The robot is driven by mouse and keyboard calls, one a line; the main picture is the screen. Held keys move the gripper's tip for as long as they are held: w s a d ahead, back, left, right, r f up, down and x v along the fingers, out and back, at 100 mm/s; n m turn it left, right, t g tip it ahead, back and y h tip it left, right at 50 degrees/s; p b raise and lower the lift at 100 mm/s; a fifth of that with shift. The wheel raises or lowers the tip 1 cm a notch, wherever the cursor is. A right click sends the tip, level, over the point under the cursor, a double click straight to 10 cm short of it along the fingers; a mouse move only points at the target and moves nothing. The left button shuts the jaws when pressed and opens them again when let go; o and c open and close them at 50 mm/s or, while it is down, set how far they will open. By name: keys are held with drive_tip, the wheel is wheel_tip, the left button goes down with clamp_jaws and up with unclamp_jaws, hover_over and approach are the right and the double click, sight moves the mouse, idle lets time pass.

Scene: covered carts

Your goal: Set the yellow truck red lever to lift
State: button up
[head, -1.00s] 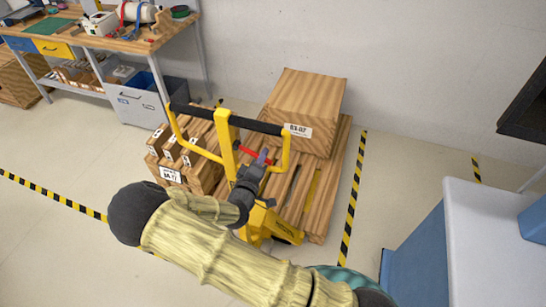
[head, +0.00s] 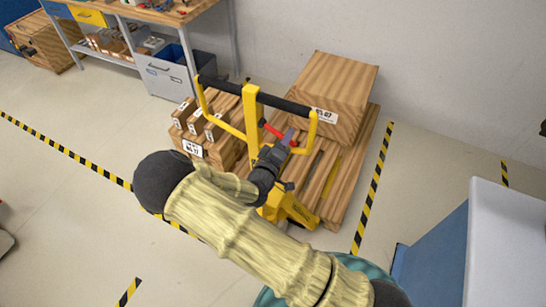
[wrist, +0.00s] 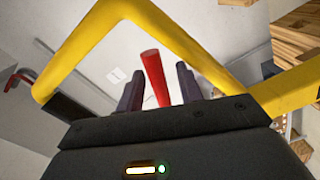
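The yellow pallet truck (head: 252,112) stands with its forks at a wooden pallet, its looped yellow handle with a black grip bar facing me. The red lever (head: 272,131) sticks out sideways from the handle's post, inside the loop. In the wrist view the red lever (wrist: 154,78) stands between my two dark fingers. My gripper (wrist: 158,88) is open around it, with a gap on each side. In the head view my gripper (head: 285,138) is at the lever's outer end, and partly hides it.
The pallet (head: 352,190) carries a large wooden crate (head: 335,85) and several small labelled boxes (head: 205,125). A workbench (head: 180,12) with a grey bin (head: 170,78) is behind left. A white-topped blue counter (head: 505,240) is at right.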

drive_tip(key=b+v, duration=0.4)
drive_tip(key=v, duration=1.3)
drive_tip(key=shift+b, duration=0.35)
drive_tip(key=w+d+f+m+g+y, duration=0.3)
drive_tip(key=w+d+m+g+y, duration=0.3)
drive_tip(key=g, duration=0.3)
drive_tip(key=s+d+r+m+g, duration=0.1)
drive_tip(key=s+d+r, duration=0.3)
drive_tip(key=d, duration=0.4)
drive_tip(key=s+d+r+m+g, duration=0.2)
drive_tip(key=s+d+r+g, duration=0.2)
drive_tip(key=s+d, duration=0.2)
drive_tip(key=shift+d+r+y, duration=0.25)
drive_tip(key=shift+d+y, duration=0.15)
drive_tip(key=shift+d, duration=0.45)
